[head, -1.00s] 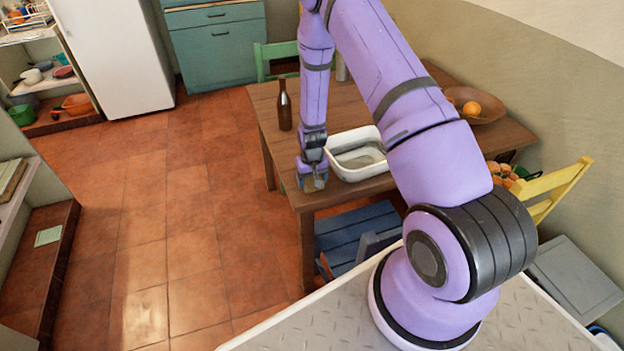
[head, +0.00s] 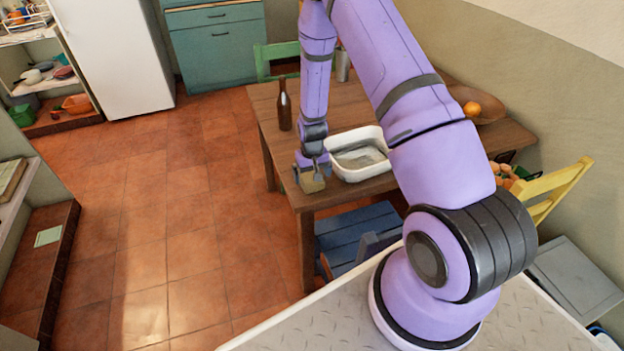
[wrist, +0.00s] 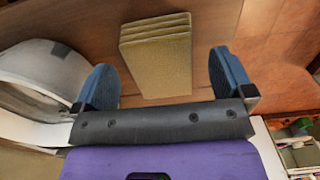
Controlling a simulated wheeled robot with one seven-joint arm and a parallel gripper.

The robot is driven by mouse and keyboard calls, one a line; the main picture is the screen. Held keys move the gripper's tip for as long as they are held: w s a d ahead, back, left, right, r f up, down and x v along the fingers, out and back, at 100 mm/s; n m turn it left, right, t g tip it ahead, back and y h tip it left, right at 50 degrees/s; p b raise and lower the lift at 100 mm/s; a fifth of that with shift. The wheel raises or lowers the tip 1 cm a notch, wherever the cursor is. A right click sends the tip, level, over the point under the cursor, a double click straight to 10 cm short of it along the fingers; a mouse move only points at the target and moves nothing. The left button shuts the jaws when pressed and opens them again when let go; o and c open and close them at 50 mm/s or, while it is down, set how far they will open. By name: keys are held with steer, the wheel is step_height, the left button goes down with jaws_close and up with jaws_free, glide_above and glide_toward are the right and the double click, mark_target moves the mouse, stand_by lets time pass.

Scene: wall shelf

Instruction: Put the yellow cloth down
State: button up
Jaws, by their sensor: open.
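The yellow cloth (wrist: 158,62) is a folded, dull yellow block in the wrist view, ahead of my gripper and between the lines of its two fingers. My gripper (wrist: 168,80) is open, with blue fingers apart on either side and clear of the cloth. In the head view, my gripper (head: 310,172) is at the near left corner of the wooden table (head: 262,112). The cloth (head: 312,185) shows there as a small yellowish patch at the fingertips. The wrist view shows the cloth against the brown tabletop (wrist: 85,22).
A white basin (head: 352,172) stands on the table just right of my gripper; its rim (wrist: 35,65) is close to the left finger. A brown bottle (head: 284,108) stands behind. A bowl with an orange (head: 471,108) is at the right. The table's edge is close by.

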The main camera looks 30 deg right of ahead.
steer(key=s+a+r+n+t, duration=0.15)
steer(key=s+r, duration=0.25)
steer(key=r, duration=1.5)
steer(key=s+a+r+t, duration=0.1)
steer(key=s+a+r, duration=0.2)
steer(key=r, duration=1.5)
steer(key=s+a+r+t, duration=0.1)
steer(key=s+r, duration=0.6)
steer(key=s, duration=0.4)
steer(key=s+a+r+t, duration=0.1)
steer(key=s+a+r, duration=0.1)
steer(key=s+r, duration=0.5)
steer(key=s+n, duration=0.1)
steer(key=s, duration=0.4)
steer(key=shift+a+t, duration=0.2)
steer(key=shift+t, duration=0.15)
steer(key=shift+w, duration=0.15)
